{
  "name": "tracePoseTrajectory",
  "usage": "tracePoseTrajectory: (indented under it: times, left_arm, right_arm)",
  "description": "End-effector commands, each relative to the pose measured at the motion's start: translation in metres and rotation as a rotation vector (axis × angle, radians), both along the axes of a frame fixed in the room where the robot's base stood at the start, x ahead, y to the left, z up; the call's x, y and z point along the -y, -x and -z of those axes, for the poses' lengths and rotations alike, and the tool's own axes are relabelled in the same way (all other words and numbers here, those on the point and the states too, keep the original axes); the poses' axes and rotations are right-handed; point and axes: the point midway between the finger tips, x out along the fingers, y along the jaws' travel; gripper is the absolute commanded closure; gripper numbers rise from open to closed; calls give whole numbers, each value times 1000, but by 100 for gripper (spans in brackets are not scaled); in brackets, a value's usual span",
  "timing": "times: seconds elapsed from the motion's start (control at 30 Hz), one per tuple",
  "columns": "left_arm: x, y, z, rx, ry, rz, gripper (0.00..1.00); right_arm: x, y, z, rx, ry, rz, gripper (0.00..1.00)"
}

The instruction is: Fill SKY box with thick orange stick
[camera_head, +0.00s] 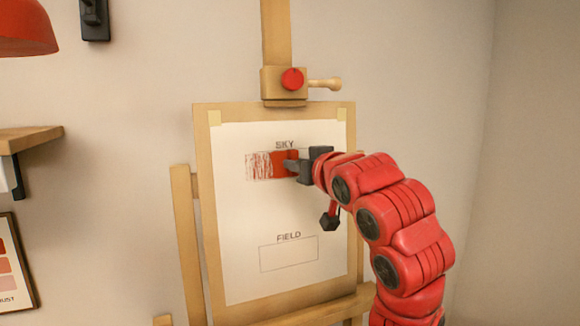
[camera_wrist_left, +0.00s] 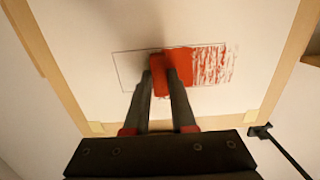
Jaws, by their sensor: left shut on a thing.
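The paper (camera_head: 240,220) on the easel carries the SKY box (camera_head: 258,166). Its left part has streaky red-orange marks and its middle is solid red-orange. The wrist view shows the same box (camera_wrist_left: 128,70) turned around, with solid colour in the middle, streaks at right and a bare left part. My left gripper (camera_head: 290,165) is at the solid patch, its fingertips close to or at the paper. My right gripper is out of view.
The empty FIELD box (camera_head: 289,253) lies lower on the paper. The wooden easel (camera_head: 203,150) frames it, with a red-knobbed clamp (camera_head: 285,82) above. A shelf (camera_head: 28,139), a colour chart (camera_head: 8,265) and a red lamp (camera_head: 25,28) are at left.

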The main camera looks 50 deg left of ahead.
Motion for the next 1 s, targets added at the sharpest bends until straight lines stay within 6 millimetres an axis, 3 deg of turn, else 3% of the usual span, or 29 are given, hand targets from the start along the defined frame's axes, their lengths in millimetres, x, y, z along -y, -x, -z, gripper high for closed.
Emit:
tracePoseTrajectory:
  times: [1.0]
  left_arm:
    - [14, -51, 1, -3, 2, 1, 100]
  right_arm:
    - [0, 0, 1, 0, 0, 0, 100]
